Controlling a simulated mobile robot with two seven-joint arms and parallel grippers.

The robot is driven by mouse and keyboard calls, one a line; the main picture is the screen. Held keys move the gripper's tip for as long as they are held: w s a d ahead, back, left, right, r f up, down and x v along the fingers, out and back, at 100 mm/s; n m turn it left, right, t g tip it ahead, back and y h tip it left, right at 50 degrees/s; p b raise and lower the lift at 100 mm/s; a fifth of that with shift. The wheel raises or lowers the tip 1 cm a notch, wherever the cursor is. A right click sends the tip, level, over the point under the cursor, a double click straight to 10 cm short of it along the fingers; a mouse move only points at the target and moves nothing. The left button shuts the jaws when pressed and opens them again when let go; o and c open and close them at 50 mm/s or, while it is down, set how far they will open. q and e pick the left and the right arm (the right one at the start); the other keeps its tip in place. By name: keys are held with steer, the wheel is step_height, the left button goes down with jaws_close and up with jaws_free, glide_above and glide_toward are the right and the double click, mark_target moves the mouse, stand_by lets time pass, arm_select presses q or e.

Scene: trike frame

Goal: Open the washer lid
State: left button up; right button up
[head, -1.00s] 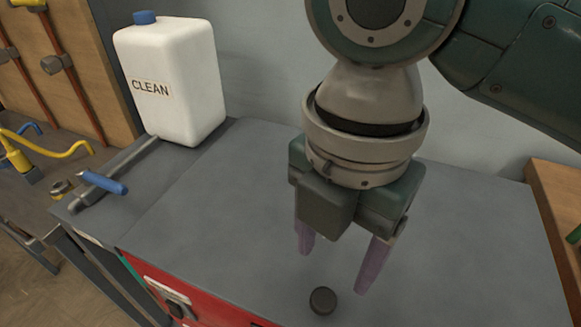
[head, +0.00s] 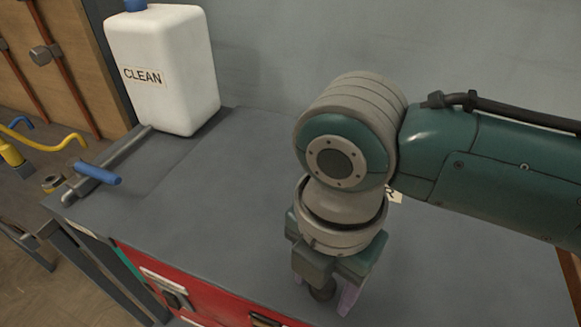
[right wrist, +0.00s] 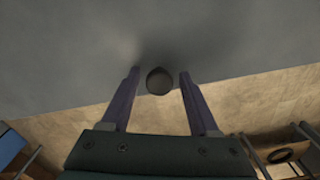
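The washer lid (head: 230,190) is a flat dark grey panel on top of the red-fronted washer (head: 200,292), and it lies shut. A small round dark knob (head: 322,292) sits near its front edge, partly hidden by my gripper in the head view. My right gripper (head: 324,288) points down over the knob with purple fingers. In the right wrist view the fingers are apart and the knob (right wrist: 160,81) stands between their tips, with a gap on each side. My left gripper is not in view.
A white jug labelled CLEAN (head: 162,75) with a blue cap stands at the back left. A blue-handled metal lever (head: 98,174) lies along the left edge. Yellow pipework (head: 45,145) is farther left. A grey wall is behind the lid.

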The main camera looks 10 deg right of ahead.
jaws_close()
stand_by(1.2)
